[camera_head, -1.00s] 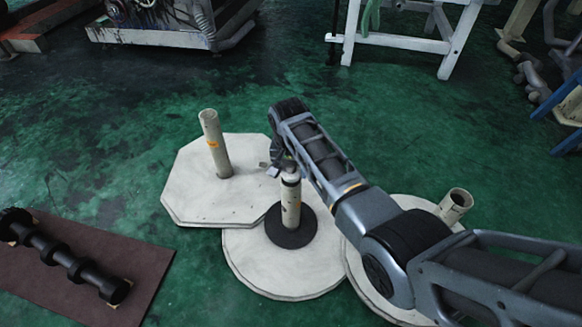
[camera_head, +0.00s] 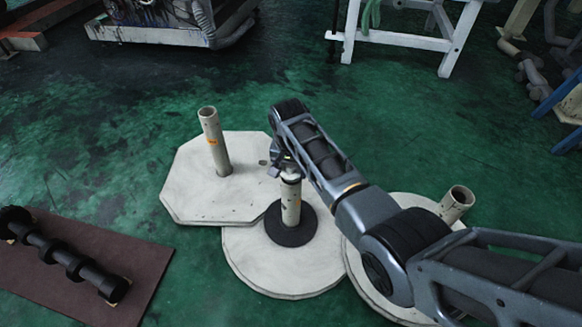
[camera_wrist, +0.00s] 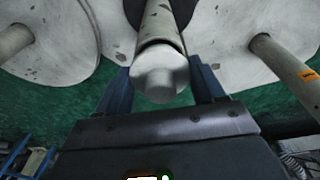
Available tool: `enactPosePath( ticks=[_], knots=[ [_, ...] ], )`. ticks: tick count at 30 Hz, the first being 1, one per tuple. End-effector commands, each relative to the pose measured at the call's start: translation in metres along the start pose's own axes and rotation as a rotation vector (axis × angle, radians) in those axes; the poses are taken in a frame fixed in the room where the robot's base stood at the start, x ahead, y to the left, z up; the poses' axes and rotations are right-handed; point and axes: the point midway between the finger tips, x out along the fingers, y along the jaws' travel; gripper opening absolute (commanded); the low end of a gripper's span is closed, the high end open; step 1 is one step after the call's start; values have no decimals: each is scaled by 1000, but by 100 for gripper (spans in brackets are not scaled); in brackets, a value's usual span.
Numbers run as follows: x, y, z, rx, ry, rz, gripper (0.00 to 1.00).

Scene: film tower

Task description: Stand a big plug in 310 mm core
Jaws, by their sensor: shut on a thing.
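My gripper (camera_wrist: 160,76) is shut on a pale grey plug (camera_wrist: 162,74) with a rounded end, one finger on each side. The plug is in line with the middle cream core (camera_wrist: 160,24), at its mouth; a dark line shows between them. How deep the plug sits is hidden. In the head view, my gripper (camera_head: 285,166) is over the top of this upright core (camera_head: 291,204), covering most of the plug. The core rises from a black disc (camera_head: 290,235) on a round pale plate (camera_head: 265,272). No length mark is readable.
A taller core (camera_head: 214,145) with an orange label stands on an octagonal plate (camera_head: 190,203) to the left. A shorter core (camera_head: 456,203) stands at right, near my arm. A black lobed bar (camera_head: 65,258) lies on a brown mat (camera_head: 115,262).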

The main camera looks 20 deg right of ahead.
Motion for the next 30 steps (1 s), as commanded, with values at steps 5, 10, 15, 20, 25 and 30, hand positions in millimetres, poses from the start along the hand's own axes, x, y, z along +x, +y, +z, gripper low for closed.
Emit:
enactPosePath(
  ticks=[5,10,15,20,25,30],
  knots=[
    [4,0,0,0,1,0,38],
    [7,0,1,0,1,-1,38],
    [10,0,1,0,1,-1,38],
    [13,0,1,0,1,0,38],
    [16,0,2,0,0,0,38],
    [16,0,2,0,0,0,76]
  ],
)
